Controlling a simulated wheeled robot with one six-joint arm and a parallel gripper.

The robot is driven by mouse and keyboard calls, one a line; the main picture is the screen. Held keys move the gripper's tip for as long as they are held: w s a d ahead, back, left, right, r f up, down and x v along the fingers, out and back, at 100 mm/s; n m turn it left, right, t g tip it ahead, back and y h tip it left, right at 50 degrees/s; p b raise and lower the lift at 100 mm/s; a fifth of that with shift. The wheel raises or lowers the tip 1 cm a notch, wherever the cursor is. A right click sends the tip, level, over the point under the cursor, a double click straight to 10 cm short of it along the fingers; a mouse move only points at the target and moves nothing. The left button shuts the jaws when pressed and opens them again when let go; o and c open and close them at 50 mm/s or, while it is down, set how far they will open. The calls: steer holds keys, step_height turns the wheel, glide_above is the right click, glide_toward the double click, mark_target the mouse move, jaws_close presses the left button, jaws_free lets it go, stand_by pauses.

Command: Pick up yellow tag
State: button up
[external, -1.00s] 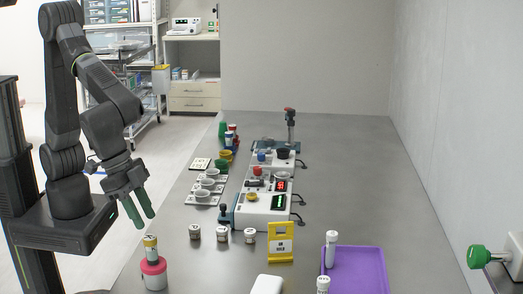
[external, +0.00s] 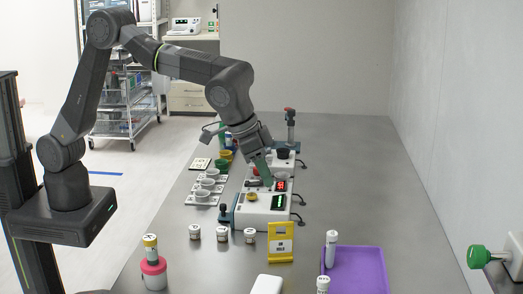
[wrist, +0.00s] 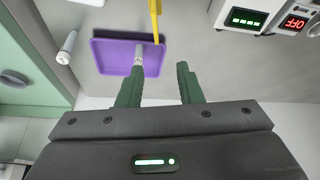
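The yellow tag (external: 270,243) stands upright on the grey table in the external view, a yellow frame with a white label. In the wrist view the yellow tag (wrist: 155,18) shows edge-on at the top, its upper part cut off by the picture edge. My gripper (external: 262,170) is over the devices, farther back along the table than the tag and apart from it. In the wrist view my gripper (wrist: 160,72) has two green fingers spread apart with nothing between them.
A purple tray (external: 358,265) with a white tube (external: 331,250) at its edge lies right of the tag. White devices (external: 262,212) stand behind it. Small jars (external: 222,234) stand to its left, and a white block (external: 267,284) lies in front.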

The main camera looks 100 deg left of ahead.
glide_toward(281, 238)
steer(key=x, duration=0.2)
steer(key=p+x, duration=0.1)
steer(key=x, duration=0.1)
steer(key=shift+w+a+r, duration=0.15)
steer(key=shift+a+r, duration=0.05)
steer(key=shift+a, duration=0.2)
steer(key=shift+s+d+p+x, duration=0.15)
steer(key=shift+p+x, duration=0.4)
steer(key=shift+x, duration=1.05)
steer(key=shift+s+d+p+x, duration=0.15)
steer(key=shift+p+x, duration=0.35)
steer(key=shift+x, duration=1.15)
steer(key=shift+a+f, duration=0.1)
jaws_close()
